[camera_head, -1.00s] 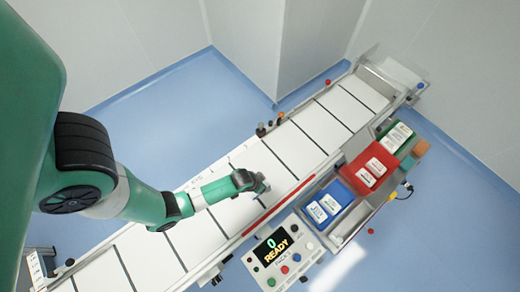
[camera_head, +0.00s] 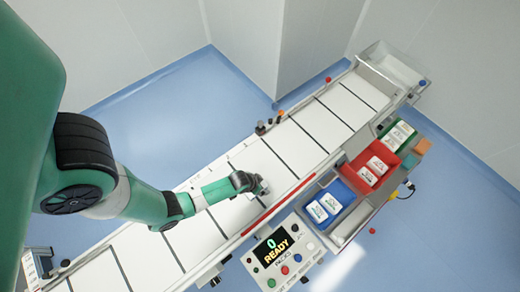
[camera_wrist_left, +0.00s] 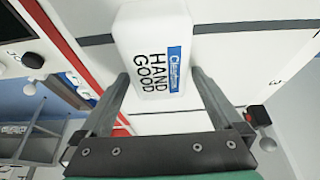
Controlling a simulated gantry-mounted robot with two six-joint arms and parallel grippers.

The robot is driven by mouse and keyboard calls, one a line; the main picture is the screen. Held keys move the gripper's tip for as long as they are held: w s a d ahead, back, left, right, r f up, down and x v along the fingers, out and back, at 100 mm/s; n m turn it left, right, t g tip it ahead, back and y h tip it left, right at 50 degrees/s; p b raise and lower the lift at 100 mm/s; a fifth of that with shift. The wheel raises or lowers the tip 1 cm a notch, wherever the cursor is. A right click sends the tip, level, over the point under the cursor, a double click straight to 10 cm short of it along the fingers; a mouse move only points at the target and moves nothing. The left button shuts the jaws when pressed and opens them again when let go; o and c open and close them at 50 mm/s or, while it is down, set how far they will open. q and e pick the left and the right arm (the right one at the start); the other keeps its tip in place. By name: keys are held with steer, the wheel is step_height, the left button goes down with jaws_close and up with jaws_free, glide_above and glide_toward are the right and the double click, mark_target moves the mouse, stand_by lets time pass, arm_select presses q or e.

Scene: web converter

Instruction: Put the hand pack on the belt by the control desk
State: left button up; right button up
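The hand pack (camera_wrist_left: 153,45) is a white pack with a blue label and the words HAND GOOD, seen in the left wrist view. My left gripper (camera_wrist_left: 159,76) has a finger along each side of it, and the fingertips appear to press on its sides. In the head view my left gripper (camera_head: 262,187) is over the white belt (camera_head: 262,163), across from the control desk (camera_head: 279,256), whose screen reads READY. I cannot tell whether the pack touches the belt. My right gripper is not in view.
Blue (camera_head: 341,191), red (camera_head: 355,180) and green (camera_head: 409,130) bins with white packs stand along the belt's right side. A red rail (camera_head: 284,200) runs along the belt edge near the desk. The belt surface farther up is clear.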

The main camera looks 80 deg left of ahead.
arm_select(q)
steer(key=p+v, duration=0.8)
steer(key=v, duration=0.4)
steer(key=shift+r, duration=0.15)
